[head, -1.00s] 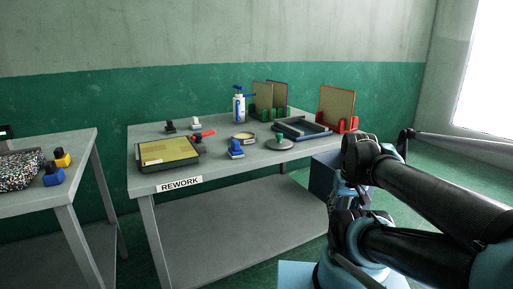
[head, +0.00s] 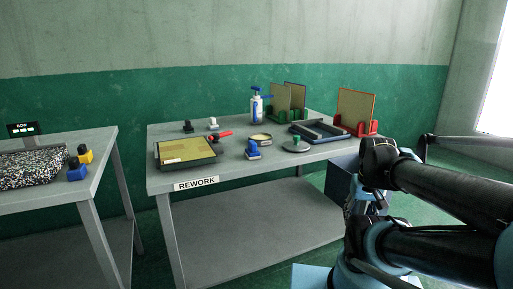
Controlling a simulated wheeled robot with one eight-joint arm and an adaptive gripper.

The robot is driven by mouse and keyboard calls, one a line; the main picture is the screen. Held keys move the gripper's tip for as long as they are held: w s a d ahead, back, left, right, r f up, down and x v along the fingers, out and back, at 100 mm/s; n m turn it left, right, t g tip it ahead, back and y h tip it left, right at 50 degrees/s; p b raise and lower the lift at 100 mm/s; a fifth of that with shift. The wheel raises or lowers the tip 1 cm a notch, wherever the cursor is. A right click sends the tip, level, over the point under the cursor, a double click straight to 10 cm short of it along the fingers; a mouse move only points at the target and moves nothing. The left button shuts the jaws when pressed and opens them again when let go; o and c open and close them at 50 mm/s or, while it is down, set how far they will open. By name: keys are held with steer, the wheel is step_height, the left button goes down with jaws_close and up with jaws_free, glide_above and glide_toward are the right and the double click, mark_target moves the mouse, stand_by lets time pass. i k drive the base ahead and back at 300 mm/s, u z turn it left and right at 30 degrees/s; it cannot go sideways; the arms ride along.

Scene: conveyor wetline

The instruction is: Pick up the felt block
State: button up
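No thing in view can be surely told as the felt block. Small knobbed blocks are the likeliest shapes: a blue one (head: 77,173) and a yellow one (head: 85,156) on the left table, and a blue one (head: 253,151) near the front of the REWORK table. A dark one (head: 188,127) and a white one (head: 213,124) stand further back there. A speckled block or bag (head: 30,167) lies on the left table. My folded arm fills the right side, well apart from these; my gripper cannot be made out.
The REWORK table (head: 222,176) holds a black tray with a yellow panel (head: 186,152), a red-handled tool (head: 222,135), a round tin (head: 261,138), a grey disc (head: 297,148), a spray bottle (head: 256,107), a dark frame (head: 320,133) and board racks. A floor gap separates it from the left table (head: 90,190).

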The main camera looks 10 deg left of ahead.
mark_target(251, 153)
steer(key=u, duration=0.9)
steer(key=k, duration=1.1)
steer(key=z, duration=0.3)
steer(key=i, duration=1)
